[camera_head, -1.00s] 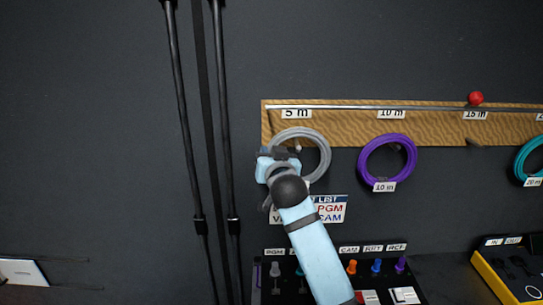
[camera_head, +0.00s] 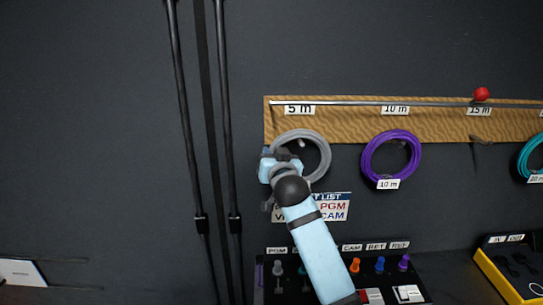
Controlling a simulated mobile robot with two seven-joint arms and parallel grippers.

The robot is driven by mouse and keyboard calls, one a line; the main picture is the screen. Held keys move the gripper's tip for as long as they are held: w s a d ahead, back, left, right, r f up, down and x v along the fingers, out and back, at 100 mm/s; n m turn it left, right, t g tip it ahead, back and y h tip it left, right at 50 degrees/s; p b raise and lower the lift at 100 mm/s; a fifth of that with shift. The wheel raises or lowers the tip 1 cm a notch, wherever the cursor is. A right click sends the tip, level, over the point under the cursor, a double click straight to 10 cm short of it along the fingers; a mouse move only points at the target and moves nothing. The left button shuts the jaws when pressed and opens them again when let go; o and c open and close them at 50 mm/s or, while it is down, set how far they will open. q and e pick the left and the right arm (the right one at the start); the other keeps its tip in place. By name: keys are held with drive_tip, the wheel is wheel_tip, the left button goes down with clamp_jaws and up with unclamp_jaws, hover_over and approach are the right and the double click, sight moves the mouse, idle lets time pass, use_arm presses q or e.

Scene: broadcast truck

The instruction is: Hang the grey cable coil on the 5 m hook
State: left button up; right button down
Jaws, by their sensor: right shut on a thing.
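The grey cable coil (camera_head: 326,150) is at the wooden hook board (camera_head: 350,121), below the 5 m label (camera_head: 299,109). My right gripper (camera_head: 283,156) is shut on the coil's left side. A light peg end, which looks like the 5 m hook (camera_head: 302,143), shows inside the coil's ring near its top. I cannot tell whether the coil's weight rests on it. The gripper hides the coil's lower left part. My left gripper is out of view.
A purple coil (camera_head: 366,157) hangs under the 10 m label (camera_head: 395,109). The 15 m hook (camera_head: 481,139) is bare. A teal coil (camera_head: 523,160) is at the right edge. A rod with a red ball (camera_head: 481,94) crosses the board. A switch panel (camera_head: 333,269) and yellow case (camera_head: 489,272) stand below.

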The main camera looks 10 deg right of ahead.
idle(0.4)
drive_tip(key=c, duration=0.8)
unclamp_jaws()
drive_tip(key=shift+r, duration=0.1)
